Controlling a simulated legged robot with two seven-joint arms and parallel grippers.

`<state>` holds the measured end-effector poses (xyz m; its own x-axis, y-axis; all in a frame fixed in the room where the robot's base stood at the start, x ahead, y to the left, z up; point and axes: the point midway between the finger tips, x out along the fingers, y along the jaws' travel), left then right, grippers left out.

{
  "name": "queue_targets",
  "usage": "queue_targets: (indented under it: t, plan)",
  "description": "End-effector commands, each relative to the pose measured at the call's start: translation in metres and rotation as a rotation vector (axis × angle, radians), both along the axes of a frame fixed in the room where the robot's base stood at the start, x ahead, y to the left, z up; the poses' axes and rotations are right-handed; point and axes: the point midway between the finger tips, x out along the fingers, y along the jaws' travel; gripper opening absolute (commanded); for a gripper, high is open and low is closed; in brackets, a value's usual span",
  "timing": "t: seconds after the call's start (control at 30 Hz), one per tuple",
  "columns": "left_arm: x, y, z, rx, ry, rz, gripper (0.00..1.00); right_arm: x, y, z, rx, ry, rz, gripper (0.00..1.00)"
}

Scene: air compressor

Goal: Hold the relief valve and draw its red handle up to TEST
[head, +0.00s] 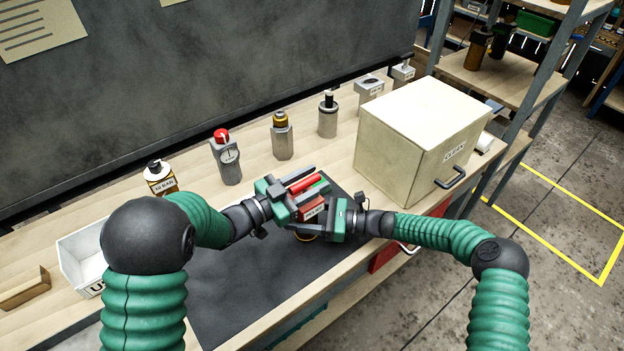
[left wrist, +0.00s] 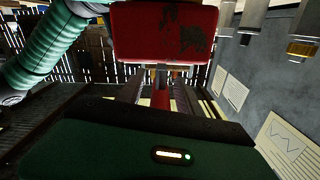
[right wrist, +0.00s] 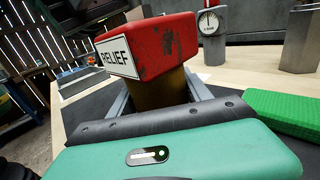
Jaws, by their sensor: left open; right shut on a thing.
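The relief valve has a scuffed red block on top with a RELIEF label (right wrist: 119,54) and a brass body (right wrist: 160,92) below; it also shows in the head view (head: 312,210).
A dark mat (head: 235,290) covers the bench under the grippers. A CLEAN box (head: 405,140) stands right, a white bin (head: 80,262) left.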

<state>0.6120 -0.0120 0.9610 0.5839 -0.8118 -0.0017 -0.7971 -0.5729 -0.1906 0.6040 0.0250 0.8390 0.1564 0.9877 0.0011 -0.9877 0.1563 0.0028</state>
Motion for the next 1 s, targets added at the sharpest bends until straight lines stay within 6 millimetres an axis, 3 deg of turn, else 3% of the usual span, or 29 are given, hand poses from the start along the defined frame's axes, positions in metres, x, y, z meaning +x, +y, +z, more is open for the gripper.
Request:
queue_targets:
  t: [0.23,0.53,1.0]
  plan:
    - [0.0011,-0.0008,0.0001,0.000,0.000,0.001,0.40,0.0003,-0.0006,-0.0002,-0.001,0.000,-0.001,0.00]
    - [0.0009,-0.0006,0.0001,0.000,0.000,0.001,0.01,0.0005,-0.0007,-0.0003,-0.001,0.000,-0.001,0.00]
    - [0.0008,-0.0006,0.0001,0.000,0.000,0.000,0.00,0.0008,-0.0009,-0.0003,-0.001,0.000,-0.002,0.00]
